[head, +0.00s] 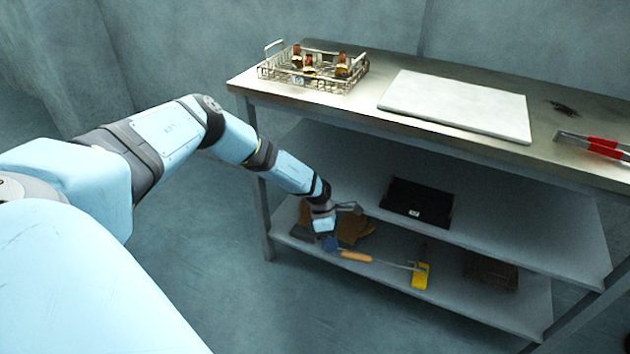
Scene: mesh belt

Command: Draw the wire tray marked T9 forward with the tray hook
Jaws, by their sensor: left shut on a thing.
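A wire tray (350,84) with raised end handles stands on the back left of the steel table top and holds three small amber bottles (309,66). A small pale tag (297,80) is on its front; its marking is too small to read. My left gripper (331,244) reaches down to the lower shelf and is shut at the wooden-handled end of the tray hook (357,256). The thin metal rod of the hook points right, its tip by a yellow object. The fingers are small and partly dark in view. My right gripper is not in view.
A white board (460,103) lies right of the wire tray, with red-handled tongs (595,145) farther right. A black bin (418,202) stands on the middle shelf. The lower shelf holds brown gloves (355,228), a yellow object (421,275) and a dark wire basket (490,271).

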